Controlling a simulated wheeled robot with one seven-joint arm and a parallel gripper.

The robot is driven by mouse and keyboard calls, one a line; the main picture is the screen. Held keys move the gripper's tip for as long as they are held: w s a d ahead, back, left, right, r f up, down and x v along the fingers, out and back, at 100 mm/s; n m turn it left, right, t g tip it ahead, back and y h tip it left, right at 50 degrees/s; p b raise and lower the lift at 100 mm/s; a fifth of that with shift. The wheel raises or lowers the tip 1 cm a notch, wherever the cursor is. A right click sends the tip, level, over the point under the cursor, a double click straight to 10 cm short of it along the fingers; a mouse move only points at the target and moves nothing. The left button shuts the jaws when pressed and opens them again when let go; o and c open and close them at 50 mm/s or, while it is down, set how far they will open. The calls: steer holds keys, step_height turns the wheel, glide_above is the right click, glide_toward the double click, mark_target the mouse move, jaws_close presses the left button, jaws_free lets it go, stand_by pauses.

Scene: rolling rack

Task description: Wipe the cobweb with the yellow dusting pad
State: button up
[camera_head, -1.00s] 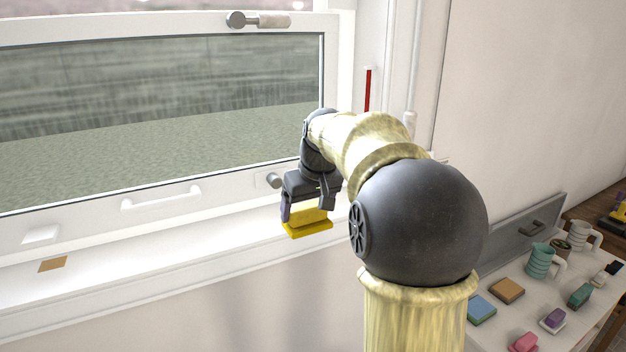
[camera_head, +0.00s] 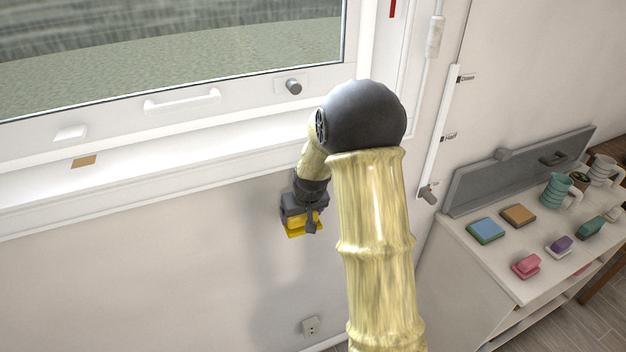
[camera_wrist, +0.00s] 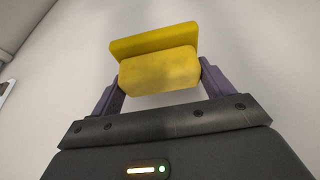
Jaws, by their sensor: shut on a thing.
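My gripper (camera_head: 303,222) is shut on the yellow dusting pad (camera_head: 297,232), in front of the wall below the window sill. In the wrist view the pad (camera_wrist: 155,68) sits between the two fingers of my gripper (camera_wrist: 160,85), its wider flat face turned away from me. A pale wall lies beyond it; whether the pad touches the wall I cannot tell. I make out no cobweb in either view.
The white window sill (camera_head: 150,187) runs above my gripper, with a small tan square (camera_head: 84,161) on it. A white cabinet (camera_head: 470,258) at the right bears mugs, pads and colored blocks. A wall outlet (camera_head: 310,326) is low on the wall.

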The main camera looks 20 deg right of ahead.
steer(key=s+a+f, duration=0.2)
steer(key=s+f, duration=0.1)
steer(key=f, duration=0.4)
steer(key=s+a+f+b, duration=0.1)
steer(key=s+a+f, duration=0.1)
steer(key=f, duration=0.5)
steer(key=s+a+f, duration=0.2)
steer(key=s+f, duration=0.1)
steer(key=f, duration=0.5)
steer(key=shift+s+b, duration=0.3)
steer(key=shift+s, duration=0.1)
steer(key=shift+r, duration=0.1)
